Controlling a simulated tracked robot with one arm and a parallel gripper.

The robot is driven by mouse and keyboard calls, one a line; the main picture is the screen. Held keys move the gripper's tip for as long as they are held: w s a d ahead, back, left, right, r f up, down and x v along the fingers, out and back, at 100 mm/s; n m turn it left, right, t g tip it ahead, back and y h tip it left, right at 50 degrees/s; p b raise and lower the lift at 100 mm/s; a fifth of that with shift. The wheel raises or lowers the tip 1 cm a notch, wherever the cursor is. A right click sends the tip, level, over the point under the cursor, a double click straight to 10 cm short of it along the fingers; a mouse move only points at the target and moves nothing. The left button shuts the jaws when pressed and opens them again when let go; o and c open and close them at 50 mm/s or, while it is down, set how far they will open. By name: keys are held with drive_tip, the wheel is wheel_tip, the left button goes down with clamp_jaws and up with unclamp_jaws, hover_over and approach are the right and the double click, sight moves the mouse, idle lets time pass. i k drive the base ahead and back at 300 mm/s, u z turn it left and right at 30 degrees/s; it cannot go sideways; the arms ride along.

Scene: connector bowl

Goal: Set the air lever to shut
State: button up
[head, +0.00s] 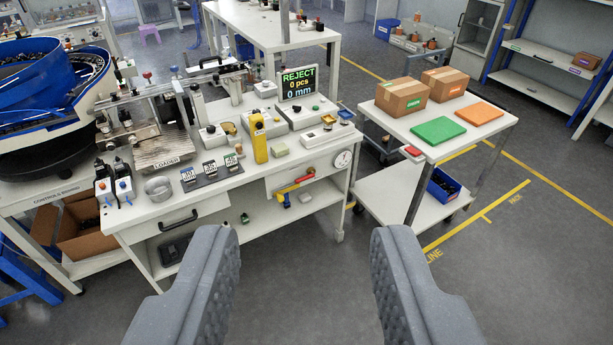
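What looks like the air lever (297,184) is on the front face of the white workbench, right of its middle. It has a red handle slanting up to the right, with yellow and blue parts below it. The picture is too small to tell its exact setting, and I see no readable label on it. My gripper (307,240) is open and empty, with its two grey padded fingers wide apart in the foreground. The lever shows beyond and above the gap between the fingers, well apart from them.
The white workbench (215,212) carries a display (298,84) reading REJECT, a yellow device (259,138) and a round tin (158,188). A round gauge (343,159) is right of the lever. A blue bowl feeder (45,90) stands left, a cart (470,145) right. Floor is clear at right front.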

sight(312, 174)
drive_tip(key=z, duration=0.05)
drive_tip(key=k, duration=0.4)
drive_tip(key=z, duration=0.75)
drive_tip(key=i, duration=1.25)
drive_tip(key=u, duration=0.55)
drive_tip(key=i, duration=0.75)
drive_tip(key=u, duration=0.65)
